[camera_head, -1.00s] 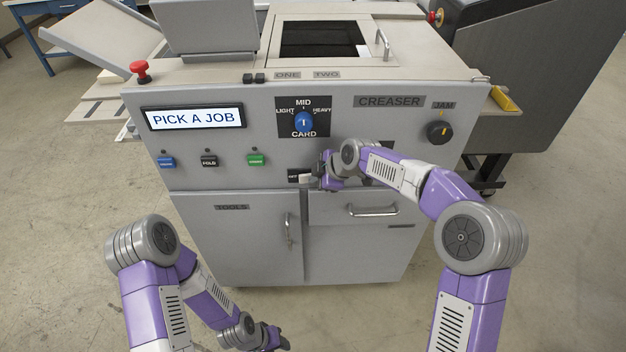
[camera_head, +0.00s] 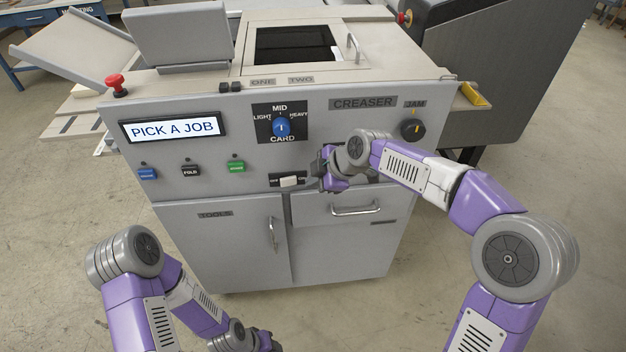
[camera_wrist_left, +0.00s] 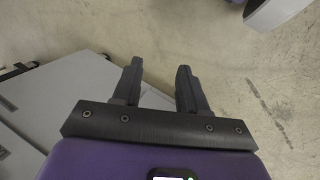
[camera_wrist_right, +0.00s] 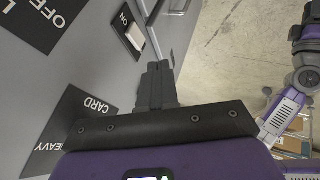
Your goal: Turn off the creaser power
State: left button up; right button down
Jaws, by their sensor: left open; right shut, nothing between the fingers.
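The grey creaser (camera_head: 350,103) stands in front of me. Its power switch is a white piece (camera_head: 290,181) on a small dark plate, below the card dial. The right wrist view shows the white switch (camera_wrist_right: 133,37) beside the word ON; its setting is unclear. My right gripper (camera_head: 325,178) is shut and empty, just right of the switch in the head view, with a small apparent gap. Its closed fingers (camera_wrist_right: 158,72) point past the switch in its wrist view. My left gripper (camera_wrist_left: 158,75) is open and empty, low in front of the machine.
The blue card dial (camera_head: 281,127), JAM knob (camera_head: 412,130) and blue, black and green buttons (camera_head: 237,167) sit on the same panel. A drawer handle (camera_head: 355,210) projects below my right gripper. A red emergency button (camera_head: 117,84) stands at the top left.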

pick_arm(q)
jog(key=shift+c, duration=1)
grip_shut()
pick_arm(e)
jog(key=s+f+m+g, duration=0.1)
jog(key=s+f+m, duration=0.25)
jog(key=f, duration=0.55)
jog(key=s+d+f+m+g, duration=0.1)
jog(key=s+f+m, duration=0.25)
jog(key=f, duration=0.45)
jog(key=s+f+m, duration=0.2)
jog(key=f+m, duration=0.2)
jog(key=f, duration=0.5)
jog(key=s+d+f+m+g, duration=0.1)
jog(key=s+f+m, duration=0.4)
jog(key=s, duration=0.4)
jog(key=s+d+f+m+g+h, duration=0.1)
jog(key=s+d+f+m, duration=0.1)
jog(key=s+f+m, duration=0.3)
jog(key=s+f, duration=0.2)
jog(key=s, duration=0.2)
jog(key=shift+s+f+m, duration=0.15)
jog(key=shift+s+m, duration=0.15)
jog(key=shift+d, duration=0.1)
